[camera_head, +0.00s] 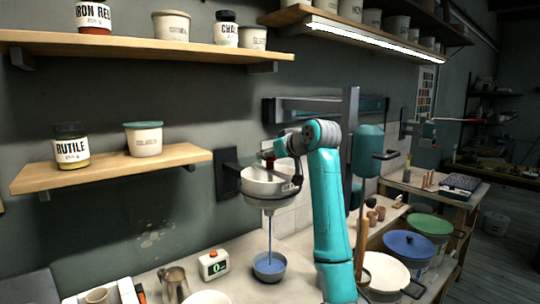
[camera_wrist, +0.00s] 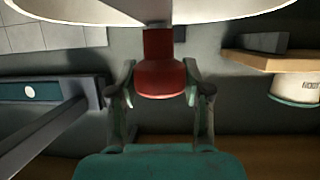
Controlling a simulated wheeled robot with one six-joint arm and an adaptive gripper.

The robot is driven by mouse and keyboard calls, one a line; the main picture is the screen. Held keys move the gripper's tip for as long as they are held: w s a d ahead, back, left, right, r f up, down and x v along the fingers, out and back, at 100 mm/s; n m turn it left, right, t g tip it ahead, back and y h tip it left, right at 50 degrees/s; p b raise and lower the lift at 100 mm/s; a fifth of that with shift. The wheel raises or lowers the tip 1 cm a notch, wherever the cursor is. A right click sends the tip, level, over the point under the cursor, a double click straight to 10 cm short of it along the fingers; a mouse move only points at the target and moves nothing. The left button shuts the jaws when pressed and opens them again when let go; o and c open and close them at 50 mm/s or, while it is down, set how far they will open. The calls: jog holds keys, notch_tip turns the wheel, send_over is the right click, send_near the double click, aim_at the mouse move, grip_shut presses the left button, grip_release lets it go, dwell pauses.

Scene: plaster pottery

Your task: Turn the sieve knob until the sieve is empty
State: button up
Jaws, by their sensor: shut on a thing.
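The white sieve (camera_head: 268,184) is held by a wall bracket above the counter. A thin blue stream (camera_head: 269,236) runs from its underside into a grey bowl (camera_head: 268,275), where blue liquid shows. The red sieve knob (camera_wrist: 160,78) sits between the two fingers of my gripper (camera_wrist: 160,92) in the wrist view; a bit of its red also shows in the head view (camera_head: 268,158). My gripper is shut on the knob. The inside of the sieve is mostly hidden, so its contents cannot be told.
Wooden shelves with labelled jars (camera_head: 110,170) are on the wall at left. Lidded buckets (camera_head: 408,245) stand at right. A dark vertical post (camera_head: 350,130) rises behind my arm.

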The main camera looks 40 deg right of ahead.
jog(key=shift+a+h, duration=0.1)
jog(key=shift+h, duration=0.2)
jog(key=m+g+h, duration=0.1)
jog(key=m+h, duration=0.1)
jog(key=m+g+h, duration=0.1)
jog(key=m+h, duration=0.2)
jog(key=shift+w+m+h, duration=0.1)
jog(key=shift+m+h, duration=0.2)
jog(key=m+g+h, duration=0.5)
jog(key=m, duration=0.1)
jog(key=shift+m+g, duration=0.3)
jog(key=o, duration=1.2)
jog(key=shift+c, duration=0.2)
jog(key=shift+h, duration=0.3)
jog(key=v, duration=1.2)
